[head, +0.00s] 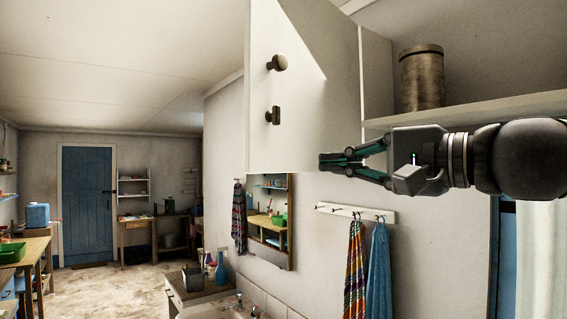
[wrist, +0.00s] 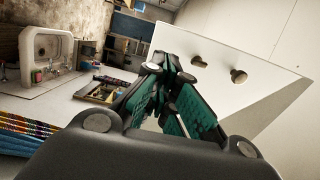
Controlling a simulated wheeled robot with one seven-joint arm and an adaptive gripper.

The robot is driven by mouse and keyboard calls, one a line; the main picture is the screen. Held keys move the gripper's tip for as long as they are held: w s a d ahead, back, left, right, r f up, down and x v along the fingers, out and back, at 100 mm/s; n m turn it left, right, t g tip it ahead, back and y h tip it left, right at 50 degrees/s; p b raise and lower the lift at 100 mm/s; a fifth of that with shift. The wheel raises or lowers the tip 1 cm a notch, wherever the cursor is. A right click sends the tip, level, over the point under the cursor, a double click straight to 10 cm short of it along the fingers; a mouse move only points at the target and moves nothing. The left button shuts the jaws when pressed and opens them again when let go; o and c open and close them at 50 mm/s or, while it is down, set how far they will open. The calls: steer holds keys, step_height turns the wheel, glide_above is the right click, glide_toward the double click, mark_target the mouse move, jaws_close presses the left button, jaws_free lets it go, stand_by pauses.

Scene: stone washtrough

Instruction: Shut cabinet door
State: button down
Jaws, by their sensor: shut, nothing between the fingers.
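The white cabinet door (head: 300,110) stands open at the upper middle of the head view, with a round dark knob (head: 277,63) and a smaller dark catch (head: 273,115) on its face. In the wrist view the door (wrist: 225,45) is a tilted white panel, its two dark fittings showing. A white cabinet side (head: 376,75) shows behind the door's right edge. My gripper (head: 322,160) points left across the door's lower right part, its green-lined fingers closed and empty. In the wrist view the fingertips (wrist: 155,64) overlap the door's edge; I cannot tell whether they touch it.
A metal canister (head: 422,80) stands on the white shelf (head: 470,108) above my arm. Below are a hook rail (head: 345,210) with a striped towel (head: 355,265) and a blue towel (head: 379,270), and a mirror (head: 268,222). The floor (head: 110,290) at left is open.

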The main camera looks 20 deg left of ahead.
mark_target(266, 164)
steer(key=shift+p+x, duration=1.3)
steer(key=shift+x, duration=4.85)
